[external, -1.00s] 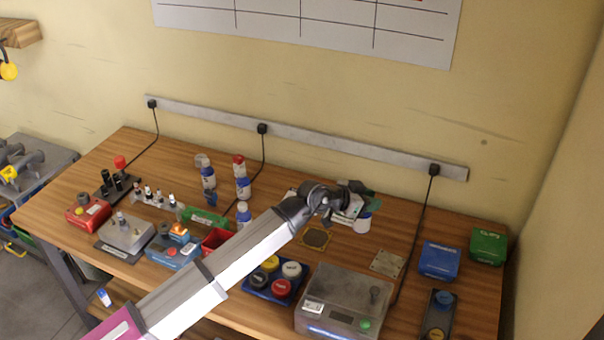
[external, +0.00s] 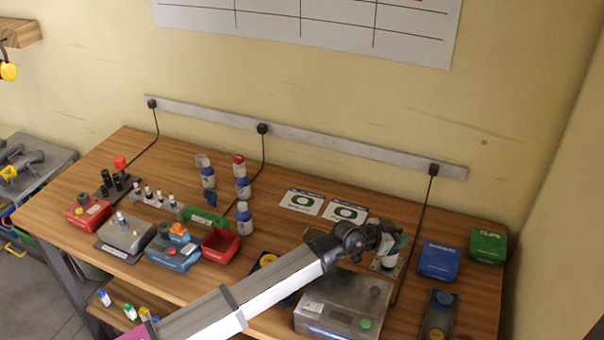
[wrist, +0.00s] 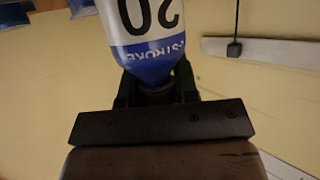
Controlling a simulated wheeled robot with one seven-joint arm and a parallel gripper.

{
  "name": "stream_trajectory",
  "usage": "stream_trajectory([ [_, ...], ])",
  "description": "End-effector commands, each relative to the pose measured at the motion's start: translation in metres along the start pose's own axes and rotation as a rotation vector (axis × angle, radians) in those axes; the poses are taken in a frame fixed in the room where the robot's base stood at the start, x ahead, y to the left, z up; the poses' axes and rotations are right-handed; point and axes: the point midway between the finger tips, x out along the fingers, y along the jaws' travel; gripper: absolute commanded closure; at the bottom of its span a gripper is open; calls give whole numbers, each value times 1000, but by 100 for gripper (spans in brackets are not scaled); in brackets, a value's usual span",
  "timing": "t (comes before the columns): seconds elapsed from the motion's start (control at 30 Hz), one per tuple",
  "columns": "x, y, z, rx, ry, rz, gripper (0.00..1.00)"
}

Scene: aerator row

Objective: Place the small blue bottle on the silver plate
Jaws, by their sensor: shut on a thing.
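My gripper (external: 386,238) is shut on a bottle (wrist: 148,60), white with a blue band and a large "20" on its label. In the wrist view the two dark fingers close around its narrow neck end. In the external view the bottle (external: 387,259) hangs at the far end of my arm, over the silver plate (external: 399,267). The bottle and gripper hide most of the plate; a small edge shows. I cannot tell whether the bottle touches the plate.
A scale (external: 342,302) stands just in front of the plate. A blue box (external: 439,261) and a green box (external: 488,246) are to the right. Two printed cards (external: 322,205) lie behind left. Several bottles (external: 243,188) stand farther left, near a red bin (external: 221,245).

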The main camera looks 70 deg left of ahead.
Motion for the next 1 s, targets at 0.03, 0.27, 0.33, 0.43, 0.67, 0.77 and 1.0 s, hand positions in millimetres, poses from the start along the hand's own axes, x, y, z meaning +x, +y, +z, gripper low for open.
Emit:
stream_trajectory([
  [0.03,1,0,2,0,0,0,100],
  [0.27,1,0,2,-1,1,0,100],
  [0.33,2,0,4,-1,0,0,100],
  [0.43,2,0,4,-1,0,0,49],
  [0.67,2,0,4,-1,0,0,46],
  [0.77,1,0,3,-1,1,0,46],
  [1.0,-18,0,2,-1,2,0,46],
])
